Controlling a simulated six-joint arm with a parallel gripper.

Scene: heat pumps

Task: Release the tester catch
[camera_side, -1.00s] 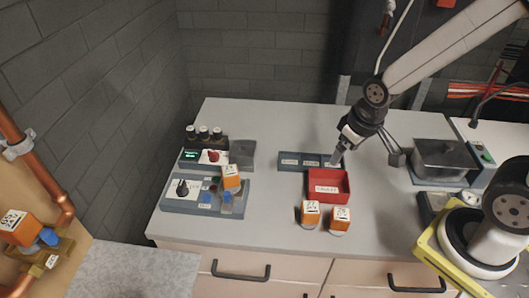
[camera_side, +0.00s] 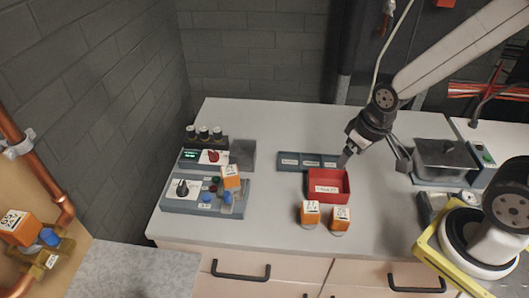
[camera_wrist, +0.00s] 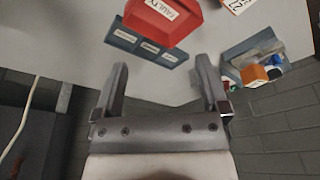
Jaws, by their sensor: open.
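The tester (camera_side: 175,207) is a blue-grey box at the left of the bench, with a black dial, small buttons and an orange block (camera_side: 230,176) seated at its right end. A small blue part (camera_side: 227,197) is just below the block; I cannot tell if this is the catch. In the wrist view, part of what looks like the tester (camera_wrist: 238,55) shows at upper right, with an orange block and blue parts. My gripper (camera_side: 345,160) is open and empty, well right of the tester, above the bench by the red bin. Its two fingers (camera_wrist: 162,78) stand apart in the wrist view.
The red FAULTY bin (camera_side: 312,183) and a blue-grey labelled tray (camera_side: 290,161) are near my gripper. Two orange-topped parts (camera_side: 309,212) stand in front of the bin. A unit with a green display (camera_side: 192,154) is behind the tester. Bench between tester and bin is clear.

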